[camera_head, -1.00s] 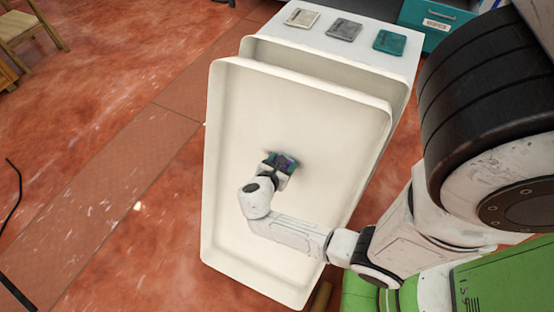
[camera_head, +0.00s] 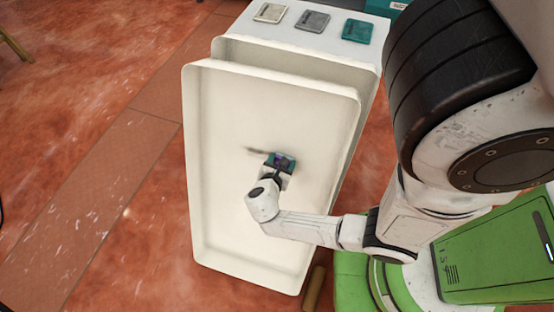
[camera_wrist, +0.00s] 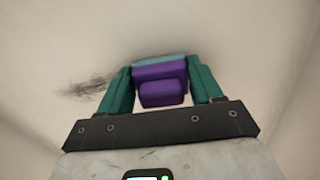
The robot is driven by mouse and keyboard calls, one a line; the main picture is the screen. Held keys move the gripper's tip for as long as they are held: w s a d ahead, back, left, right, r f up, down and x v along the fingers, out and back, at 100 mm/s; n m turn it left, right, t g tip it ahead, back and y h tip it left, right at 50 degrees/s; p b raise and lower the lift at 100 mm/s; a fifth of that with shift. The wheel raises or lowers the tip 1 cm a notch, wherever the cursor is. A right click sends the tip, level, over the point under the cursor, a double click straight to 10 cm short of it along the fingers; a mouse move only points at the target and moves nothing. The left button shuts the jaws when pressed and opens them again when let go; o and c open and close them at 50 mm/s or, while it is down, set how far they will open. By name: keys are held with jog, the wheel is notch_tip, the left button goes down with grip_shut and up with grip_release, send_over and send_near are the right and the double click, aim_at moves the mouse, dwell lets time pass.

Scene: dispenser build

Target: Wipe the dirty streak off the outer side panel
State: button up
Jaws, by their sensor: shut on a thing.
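The outer side panel (camera_head: 225,130) is a white, rimmed, tray-like panel on the near side of the dispenser. A dark streak (camera_head: 257,150) lies on its inner face, just left of and above my gripper (camera_head: 280,162). In the wrist view the streak (camera_wrist: 92,87) is a smudged dark patch left of the fingers, with a fainter shade above them. My gripper is shut on a purple block-like thing with a pale blue-grey front layer (camera_wrist: 160,80), held between teal fingers. Its front edge is at or very near the panel; contact is unclear.
A white cabinet top (camera_head: 290,45) behind the panel carries a beige, a grey and a teal pad (camera_head: 357,30). A brown cylinder (camera_head: 314,288) is on the floor by the panel's lower right corner. Open red floor lies to the left.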

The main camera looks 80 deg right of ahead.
aim_at(242, 146)
jog(key=shift+w+d+f, duration=0.1)
jog(key=shift+w+d+b, duration=0.25)
jog(key=shift+w, duration=0.6)
jog(key=shift+w+d+b, duration=0.2)
jog(key=shift+w+d, duration=0.05)
jog(key=shift+w, duration=0.6)
jog(key=shift+w+d+b, duration=0.35)
jog(key=shift+w+b, duration=0.25)
jog(key=shift+w, duration=1.35)
jog(key=shift+w+d+b, duration=0.4)
jog(key=shift+w+b, duration=0.2)
jog(key=shift+w, duration=1.3)
jog(key=shift+w+d+b, duration=0.35)
jog(key=shift+w+b, duration=0.25)
jog(key=shift+w, duration=1.35)
jog(key=shift+w+a+r+p, duration=0.1)
jog(key=shift+a+r+p, duration=0.4)
jog(key=shift+r+p, duration=0.1)
jog(key=shift+f+p+v, duration=0.2)
jog(key=shift+p+v, duration=1.15)
jog(key=shift+v, duration=1)
jog(key=shift+a, duration=0.15)
